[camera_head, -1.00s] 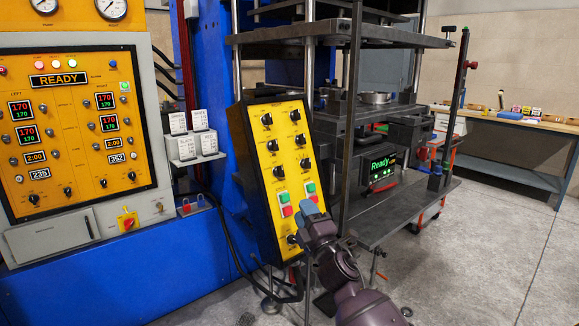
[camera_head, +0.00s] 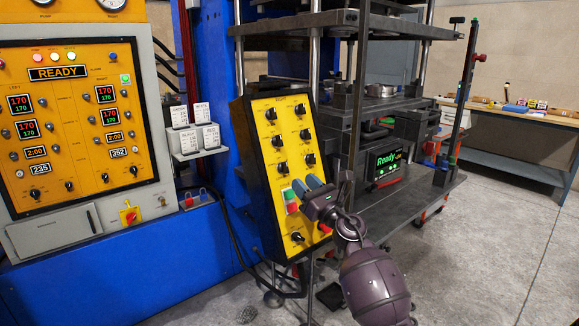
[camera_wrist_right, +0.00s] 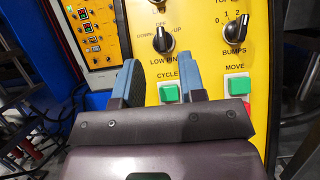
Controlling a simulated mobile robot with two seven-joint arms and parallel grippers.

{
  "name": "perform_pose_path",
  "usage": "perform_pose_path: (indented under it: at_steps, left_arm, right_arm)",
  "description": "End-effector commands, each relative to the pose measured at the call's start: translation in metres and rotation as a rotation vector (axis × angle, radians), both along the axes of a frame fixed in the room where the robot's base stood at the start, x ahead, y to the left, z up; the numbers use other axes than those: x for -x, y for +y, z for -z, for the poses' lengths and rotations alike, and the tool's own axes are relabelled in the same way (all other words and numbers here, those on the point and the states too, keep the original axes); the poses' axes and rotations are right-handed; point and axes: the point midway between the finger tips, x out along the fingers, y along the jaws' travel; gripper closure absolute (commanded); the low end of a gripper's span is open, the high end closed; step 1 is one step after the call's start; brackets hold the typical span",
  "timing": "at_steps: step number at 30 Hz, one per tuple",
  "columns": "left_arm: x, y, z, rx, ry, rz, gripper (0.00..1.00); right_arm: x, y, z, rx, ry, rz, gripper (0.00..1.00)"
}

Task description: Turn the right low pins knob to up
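The yellow control panel (camera_head: 262,160) stands tilted in the middle of the head view. The low pins knob (camera_wrist_right: 163,39), black with DOWN, OFF and UP marks, is at the upper middle of the right wrist view; its exact setting is hard to read. It also appears in the head view (camera_head: 282,168). My right gripper (camera_head: 306,184) is just below the lower knobs, its blue fingers apart and empty. In the right wrist view, the fingers (camera_wrist_right: 163,82) point up at the panel below the knob, on either side of a green cycle button (camera_wrist_right: 168,93). My left gripper is out of view.
The bumps knob (camera_wrist_right: 237,28) and a green move button (camera_wrist_right: 238,86) are to the right. A red button (camera_head: 324,228) is partly behind my right gripper. The black press frame (camera_head: 352,110) rises close by on the right.

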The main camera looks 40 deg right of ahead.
Motion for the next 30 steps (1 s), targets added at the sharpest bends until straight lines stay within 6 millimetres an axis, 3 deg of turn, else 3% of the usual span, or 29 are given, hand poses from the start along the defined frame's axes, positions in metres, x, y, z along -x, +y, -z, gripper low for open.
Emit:
perform_pose_path:
  at_steps: [6, 13, 27, 30]
  left_arm:
    - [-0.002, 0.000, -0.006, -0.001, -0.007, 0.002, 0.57]
    - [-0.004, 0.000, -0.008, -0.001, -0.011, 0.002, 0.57]
    - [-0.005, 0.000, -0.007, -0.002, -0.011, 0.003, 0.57]
    - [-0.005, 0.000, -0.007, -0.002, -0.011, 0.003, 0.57]
  right_arm:
    - [-0.034, 0.003, -0.016, -0.004, -0.002, -0.001, 0.63]
    - [-0.059, 0.004, -0.024, -0.004, 0.000, 0.001, 0.63]
    - [-0.067, 0.005, -0.027, -0.003, 0.001, 0.000, 0.63]
    - [-0.067, 0.005, -0.027, -0.003, 0.001, 0.000, 0.78]
